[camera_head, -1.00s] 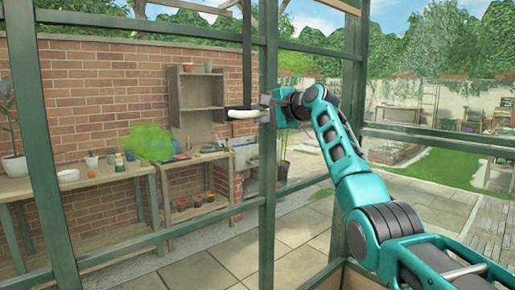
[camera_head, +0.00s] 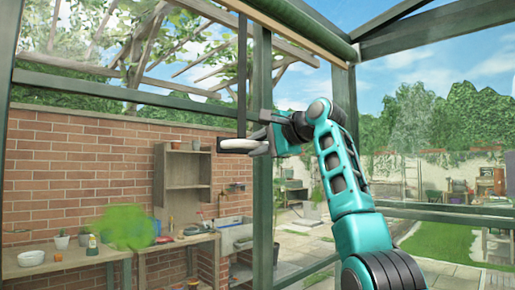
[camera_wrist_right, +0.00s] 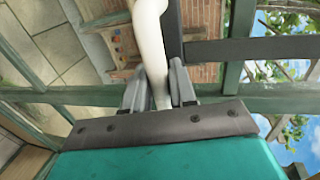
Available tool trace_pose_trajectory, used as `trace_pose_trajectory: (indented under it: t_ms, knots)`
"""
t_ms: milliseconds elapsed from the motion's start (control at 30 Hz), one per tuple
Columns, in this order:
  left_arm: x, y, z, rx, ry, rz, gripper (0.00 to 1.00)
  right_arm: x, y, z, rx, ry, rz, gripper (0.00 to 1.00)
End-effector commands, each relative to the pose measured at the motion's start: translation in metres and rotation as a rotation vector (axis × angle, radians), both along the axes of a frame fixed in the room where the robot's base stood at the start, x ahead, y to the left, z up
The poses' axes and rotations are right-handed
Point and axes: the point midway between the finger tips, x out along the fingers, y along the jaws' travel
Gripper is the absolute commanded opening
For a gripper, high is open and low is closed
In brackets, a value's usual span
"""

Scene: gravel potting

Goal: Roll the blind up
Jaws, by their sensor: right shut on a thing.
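A dark crank rod (camera_head: 242,75) hangs down beside a green post in the head view. At its lower end is a short dark arm with a cream handle (camera_head: 233,159) on it. My right gripper (camera_head: 262,143) is closed around this handle from the right. In the right wrist view the cream handle (camera_wrist_right: 151,45) passes between the two grey fingers (camera_wrist_right: 157,88). A long green roll (camera_head: 300,20) with a pale strip along it runs under the roof at the top; it looks like the blind. My left gripper is not in view.
Green posts and rails (camera_head: 262,220) of the frame stand close to my right arm. Behind are a brick wall (camera_head: 75,165), a wooden shelf (camera_head: 183,180), a bench (camera_head: 70,262) with pots, and a blurry green plant (camera_head: 128,227). Garden lies to the right.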

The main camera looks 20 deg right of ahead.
Motion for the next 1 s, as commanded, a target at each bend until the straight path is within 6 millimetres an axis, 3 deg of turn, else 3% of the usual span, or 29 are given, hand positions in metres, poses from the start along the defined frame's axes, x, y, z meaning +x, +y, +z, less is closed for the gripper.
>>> trace_pose_trajectory:
  t_ms: [33,67,233,500,633,1000]
  knots:
    - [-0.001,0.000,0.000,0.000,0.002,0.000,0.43,-0.002,-0.001,0.009,0.006,-0.023,-0.004,0.00]
    - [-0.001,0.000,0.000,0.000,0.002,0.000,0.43,-0.002,-0.001,0.009,0.006,-0.023,-0.004,0.27]
    - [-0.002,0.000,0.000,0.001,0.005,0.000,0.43,-0.002,-0.001,0.009,0.006,-0.023,-0.003,0.43]
    - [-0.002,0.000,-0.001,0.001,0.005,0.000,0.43,-0.002,-0.001,0.006,0.004,-0.016,-0.002,0.44]
    - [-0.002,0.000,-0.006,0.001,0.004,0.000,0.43,-0.011,-0.005,0.007,0.004,-0.018,-0.003,0.44]
    - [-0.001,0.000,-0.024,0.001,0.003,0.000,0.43,-0.083,-0.031,0.023,0.004,-0.023,-0.004,0.44]
